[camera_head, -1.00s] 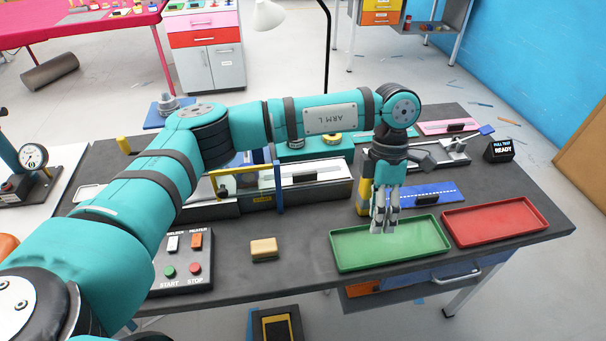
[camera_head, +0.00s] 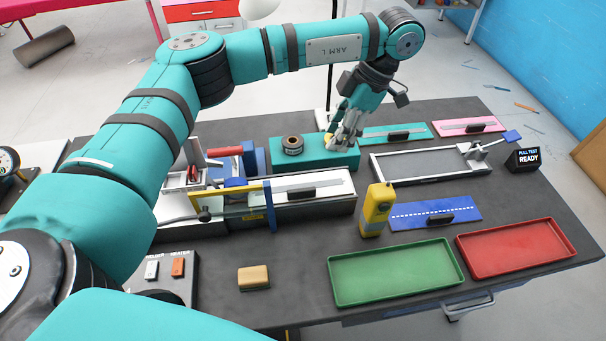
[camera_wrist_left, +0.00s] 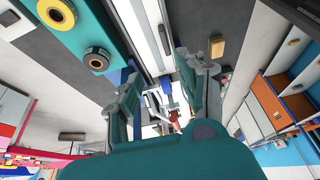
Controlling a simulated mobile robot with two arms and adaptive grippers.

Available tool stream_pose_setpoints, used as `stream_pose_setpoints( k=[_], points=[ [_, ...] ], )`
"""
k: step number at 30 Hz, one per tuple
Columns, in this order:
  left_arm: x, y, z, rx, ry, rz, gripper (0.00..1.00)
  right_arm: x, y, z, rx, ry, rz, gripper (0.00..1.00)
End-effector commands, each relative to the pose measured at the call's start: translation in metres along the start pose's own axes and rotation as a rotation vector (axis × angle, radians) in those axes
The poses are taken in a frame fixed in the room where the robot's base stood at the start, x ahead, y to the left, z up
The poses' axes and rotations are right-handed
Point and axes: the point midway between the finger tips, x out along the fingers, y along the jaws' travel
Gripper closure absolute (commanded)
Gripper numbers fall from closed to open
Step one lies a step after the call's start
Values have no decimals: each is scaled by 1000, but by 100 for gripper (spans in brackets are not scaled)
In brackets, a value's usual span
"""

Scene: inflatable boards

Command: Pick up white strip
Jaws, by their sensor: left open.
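The white strip (camera_head: 322,182) lies on the long metal bed of the machine in the middle of the table, with a black block (camera_head: 301,193) on it. It also shows in the left wrist view (camera_wrist_left: 139,22) as a long pale band running up to the top edge, left of the black block. My left gripper (camera_head: 343,143) is open and empty. In the head view it appears at the right end of the teal block, behind the strip. In the left wrist view its two spread fingers (camera_wrist_left: 158,70) frame the machine. My right gripper is not in view.
The teal block (camera_head: 283,158) carries round rolls. A yellow device (camera_head: 377,209) stands right of the machine, near a blue strip (camera_head: 440,212). Green (camera_head: 395,270) and red (camera_head: 520,247) trays lie empty in front. A metal frame (camera_head: 430,165) lies behind the blue strip.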

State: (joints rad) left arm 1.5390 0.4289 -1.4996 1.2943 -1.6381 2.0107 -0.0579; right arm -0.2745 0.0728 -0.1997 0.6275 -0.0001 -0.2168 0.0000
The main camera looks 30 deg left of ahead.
Motion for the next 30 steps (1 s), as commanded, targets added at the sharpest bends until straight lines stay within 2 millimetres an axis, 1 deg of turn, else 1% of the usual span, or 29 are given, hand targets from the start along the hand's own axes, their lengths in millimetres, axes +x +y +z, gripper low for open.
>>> stream_pose_setpoints(
  k=[4,9,12,15,18,21,24,30],
  points=[
    [26,-1,-1,2,4,-7,60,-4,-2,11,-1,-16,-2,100],
    [64,-2,-1,3,3,-9,60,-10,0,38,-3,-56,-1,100],
    [85,-2,-1,2,2,-8,60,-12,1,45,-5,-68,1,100],
    [103,-2,-1,1,2,-6,60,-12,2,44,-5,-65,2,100],
    [114,-2,0,2,1,-4,60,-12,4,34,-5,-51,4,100],
    [118,-1,0,1,0,-2,60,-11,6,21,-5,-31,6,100],
    [124,-2,-1,1,1,-4,60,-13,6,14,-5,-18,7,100],
    [150,-6,-5,1,2,-7,60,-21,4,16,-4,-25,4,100]
  ],
)
